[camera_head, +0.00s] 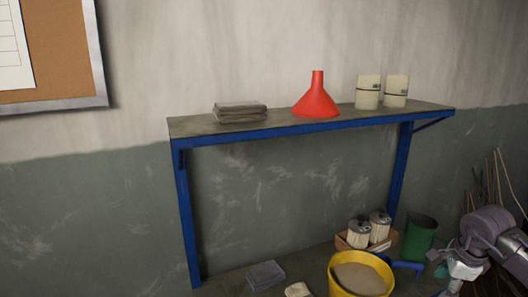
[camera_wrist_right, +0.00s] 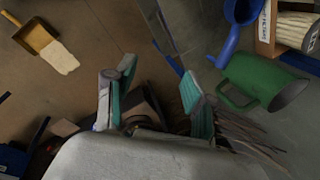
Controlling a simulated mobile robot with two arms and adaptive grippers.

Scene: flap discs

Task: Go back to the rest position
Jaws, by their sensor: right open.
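My right gripper (camera_wrist_right: 152,98) is open, its two teal-padded fingers spread apart with nothing between them in the right wrist view. In the head view, my right arm and gripper (camera_head: 458,272) show at the lower right edge, in front of the wall and to the right of a green can (camera_head: 419,238). The green can (camera_wrist_right: 262,80) also shows in the right wrist view, to the right of the fingers and apart from them. My left gripper is not in view.
A blue-framed shelf table (camera_head: 330,127) holds a folded grey stack (camera_head: 240,112), a red funnel (camera_head: 317,98) and two pale cans (camera_head: 368,92). Thin sticks (camera_head: 505,185) lean at right.

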